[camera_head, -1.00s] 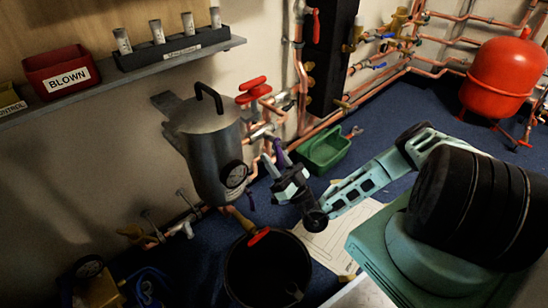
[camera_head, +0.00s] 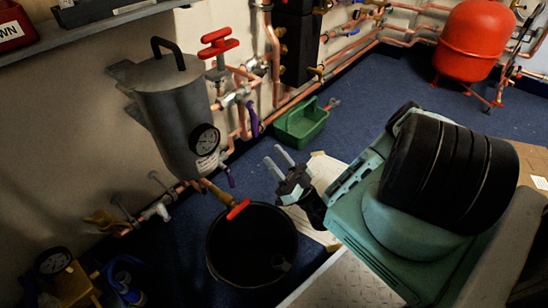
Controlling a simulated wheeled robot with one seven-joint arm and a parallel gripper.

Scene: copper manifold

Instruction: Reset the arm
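My gripper (camera_head: 277,163) is at the middle of the view, at the end of my folded teal arm. Its two pale fingers stand apart with nothing between them, so it is open and empty. It is above and behind the rim of the black bucket (camera_head: 214,249) in the picture, and right of the grey metal canister (camera_head: 174,118) with a round gauge (camera_head: 204,139). It does not appear to touch either. Much of the arm is hidden behind my black and teal body part.
A green tray (camera_head: 301,122) sits on the blue floor beyond the gripper. Copper pipes with a red-handled valve (camera_head: 218,42) line the wall. A red tank (camera_head: 477,40) stands at the back right. A paper sheet (camera_head: 325,172) lies near the arm.

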